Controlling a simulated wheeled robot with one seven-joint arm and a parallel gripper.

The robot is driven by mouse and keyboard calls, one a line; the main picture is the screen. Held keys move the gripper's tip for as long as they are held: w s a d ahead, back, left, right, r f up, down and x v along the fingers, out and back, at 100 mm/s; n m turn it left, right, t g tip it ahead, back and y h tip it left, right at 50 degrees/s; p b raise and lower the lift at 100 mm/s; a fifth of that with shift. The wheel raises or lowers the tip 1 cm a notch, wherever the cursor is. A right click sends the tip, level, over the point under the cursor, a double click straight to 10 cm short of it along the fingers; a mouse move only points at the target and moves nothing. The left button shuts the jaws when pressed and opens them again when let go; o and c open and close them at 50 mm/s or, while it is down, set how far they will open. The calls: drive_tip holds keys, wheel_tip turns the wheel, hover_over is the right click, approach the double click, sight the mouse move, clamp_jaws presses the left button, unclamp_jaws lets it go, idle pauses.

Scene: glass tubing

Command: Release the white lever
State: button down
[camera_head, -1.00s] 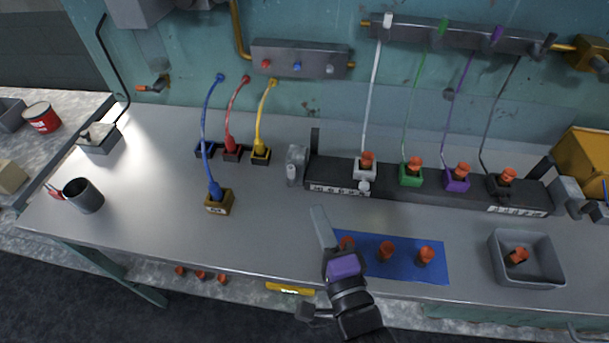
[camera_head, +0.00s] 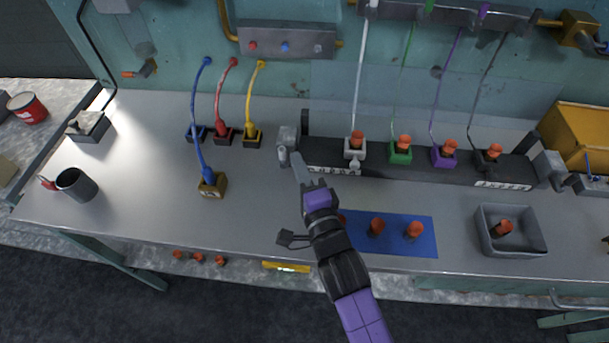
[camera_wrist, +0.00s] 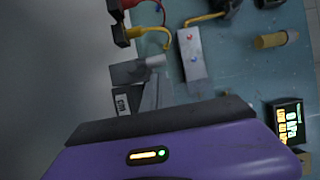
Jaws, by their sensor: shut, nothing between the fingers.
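A short white lever (camera_head: 283,155) sits on the grey end block (camera_head: 288,137) at the left end of the dark rail. In the wrist view, a pale cylinder (camera_wrist: 156,60) sticks out of a grey block (camera_wrist: 128,73) just beyond my fingers. My gripper (camera_head: 298,162) is shut and empty, its tip close to the right of the lever. I cannot tell whether they touch. A white knob (camera_head: 373,4) also stands on the wall bar, at the top of the white tube, partly cut off.
The dark rail (camera_head: 330,150) holds white, green, purple and black sockets with orange-capped parts. A blue mat (camera_head: 400,245) with orange-capped parts lies by my arm. A brown block (camera_head: 212,185) with a blue tube stands to the left. A grey bin (camera_head: 512,250) is at right.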

sight(281, 153)
drive_tip(key=shift+w+a, duration=0.2)
drive_tip(key=shift+w, duration=0.3)
drive_tip(key=shift+a+r+n+g, duration=0.2)
drive_tip(key=shift+a+n+g, duration=0.1)
drive_tip(key=shift+n, duration=0.3)
drive_tip(key=a+n+h, duration=0.1)
drive_tip(key=n, duration=0.1)
drive_tip(key=a+r+n+g+h+p, duration=0.1)
drive_tip(key=n, duration=0.1)
drive_tip(key=shift+a+n+g, duration=0.25)
drive_tip(key=shift+n+g, duration=0.05)
drive_tip(key=shift+w+a+f+n+g+h+b, duration=0.1)
drive_tip(key=shift+a+f+n+g+h+b, duration=0.2)
drive_tip(key=shift+a+n+h, duration=0.75)
drive_tip(key=shift+a+f+n+g+h+b, duration=0.15)
drive_tip(key=shift+a+f+n+h, duration=0.3)
drive_tip(key=shift+n+h, duration=0.65)
drive_tip(key=shift+w+a+f+n+g+h+b, duration=0.1)
drive_tip(key=shift+a+f+n+g+h, duration=0.2)
drive_tip(key=shift+a+n+h, duration=0.85)
drive_tip(key=shift+s+d+f+n+y, duration=0.1)
drive_tip(key=shift+d+n+y, duration=0.3)
drive_tip(key=shift+n+y, duration=0.1)
